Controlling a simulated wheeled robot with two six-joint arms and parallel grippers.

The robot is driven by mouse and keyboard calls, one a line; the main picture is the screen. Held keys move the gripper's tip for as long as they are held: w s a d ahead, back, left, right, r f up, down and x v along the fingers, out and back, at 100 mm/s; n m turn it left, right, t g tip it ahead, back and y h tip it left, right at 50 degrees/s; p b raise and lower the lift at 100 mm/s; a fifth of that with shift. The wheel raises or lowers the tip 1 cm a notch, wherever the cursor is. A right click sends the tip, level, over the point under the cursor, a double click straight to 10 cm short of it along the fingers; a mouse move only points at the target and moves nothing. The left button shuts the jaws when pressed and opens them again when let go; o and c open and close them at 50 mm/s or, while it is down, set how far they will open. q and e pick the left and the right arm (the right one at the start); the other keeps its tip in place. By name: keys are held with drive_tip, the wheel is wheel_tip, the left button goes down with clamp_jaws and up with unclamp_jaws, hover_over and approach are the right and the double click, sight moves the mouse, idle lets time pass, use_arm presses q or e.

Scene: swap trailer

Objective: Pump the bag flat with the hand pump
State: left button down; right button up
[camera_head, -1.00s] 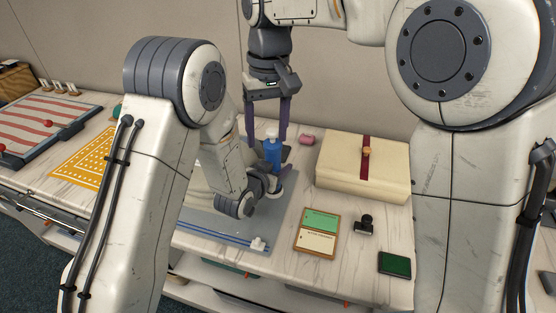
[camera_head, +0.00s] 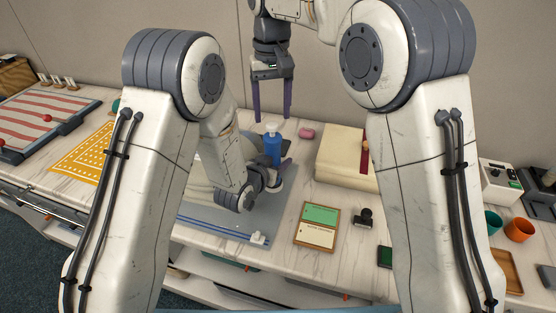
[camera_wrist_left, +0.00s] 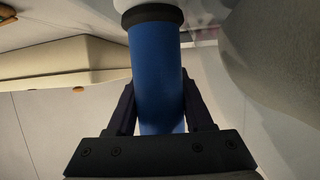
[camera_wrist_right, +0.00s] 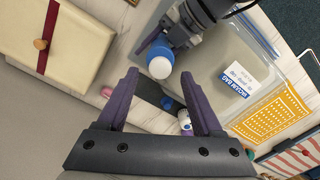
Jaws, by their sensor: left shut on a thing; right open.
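The blue hand pump (camera_head: 272,149) stands upright with a white knob on top, at the back of the grey mat. My left gripper (camera_head: 285,165) is shut around its blue body; the left wrist view shows the fingers on both sides of the cylinder (camera_wrist_left: 156,75). My right gripper (camera_head: 272,100) is open and empty, pointing down above the pump. In the right wrist view the pump's white knob (camera_wrist_right: 160,67) lies beyond the open fingers (camera_wrist_right: 168,98). The clear vacuum bag (camera_wrist_right: 216,68) with its white label (camera_wrist_right: 237,79) shows there; my left arm hides much of it in the head view.
A cream box with a dark red strap (camera_head: 340,150) stands right of the pump. A pink object (camera_head: 306,132) lies behind. A green-and-cream card (camera_head: 318,225) and a small black stamp-like object (camera_head: 365,216) lie in front. A yellow patterned sheet (camera_head: 85,155) is at left.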

sight(272, 122)
drive_tip(key=shift+f, duration=2.4)
